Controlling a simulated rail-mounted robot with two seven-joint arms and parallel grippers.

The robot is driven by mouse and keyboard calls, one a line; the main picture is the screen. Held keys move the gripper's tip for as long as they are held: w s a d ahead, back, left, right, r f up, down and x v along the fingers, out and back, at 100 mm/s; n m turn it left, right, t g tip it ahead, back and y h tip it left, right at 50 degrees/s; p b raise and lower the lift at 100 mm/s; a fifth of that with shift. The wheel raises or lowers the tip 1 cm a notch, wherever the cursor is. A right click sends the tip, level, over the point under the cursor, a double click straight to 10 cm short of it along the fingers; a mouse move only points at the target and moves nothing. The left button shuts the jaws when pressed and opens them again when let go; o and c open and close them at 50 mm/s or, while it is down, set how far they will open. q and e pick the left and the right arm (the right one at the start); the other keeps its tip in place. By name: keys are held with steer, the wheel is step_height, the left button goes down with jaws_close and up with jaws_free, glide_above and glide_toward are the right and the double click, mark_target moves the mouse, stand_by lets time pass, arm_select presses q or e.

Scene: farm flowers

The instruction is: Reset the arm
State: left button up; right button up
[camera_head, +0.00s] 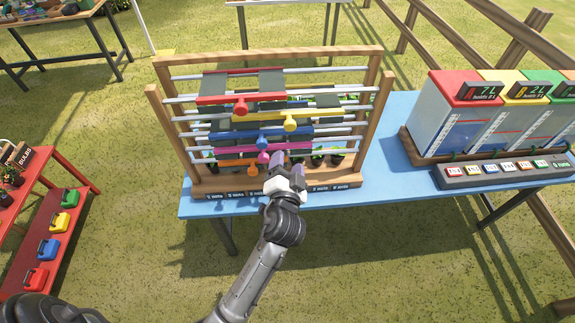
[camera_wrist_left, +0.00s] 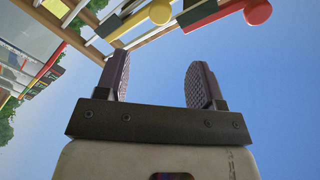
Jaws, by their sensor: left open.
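My left gripper (camera_head: 275,163) is in front of the lower middle of a wooden rack (camera_head: 386,95) on the blue table. In the left wrist view my left gripper (camera_wrist_left: 158,80) has its two fingers apart with nothing between them. That view points upward, with sky behind the fingers and a red knob (camera_wrist_left: 257,12) and a yellow knob (camera_wrist_left: 160,12) above. The pink slider (camera_head: 277,158) and orange slider (camera_head: 252,165) are close to the gripper in the head view. Whether it touches them I cannot tell. My right gripper is not in view.
The rack also has a red slider (camera_head: 241,107), a yellow slider (camera_head: 290,122) and a blue slider (camera_head: 262,141). Coloured tanks (camera_head: 450,115) and a button panel (camera_head: 505,171) stand at the table's right. A red shelf (camera_head: 75,187) stands left. Grass lies in front of the blue table (camera_head: 405,192).

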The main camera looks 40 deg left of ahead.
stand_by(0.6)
arm_select(q)
steer(key=s+d+f+n+g+h, duration=0.2)
steer(key=s+d+f+g+h, duration=0.4)
steer(key=s+f+h, duration=0.3)
steer(key=s+f+m+g+h, duration=0.1)
steer(key=s+f+g, duration=0.3)
steer(key=s, duration=0.6)
steer(key=s+f+m+g, duration=0.1)
steer(key=s+f, duration=0.4)
steer(key=s, duration=0.5)
step_height(320, 180, up, 21)
steer(key=p, duration=2.1)
steer(key=shift+a+f, duration=0.2)
steer(key=shift+a, duration=0.2)
steer(key=shift+s, duration=0.1)
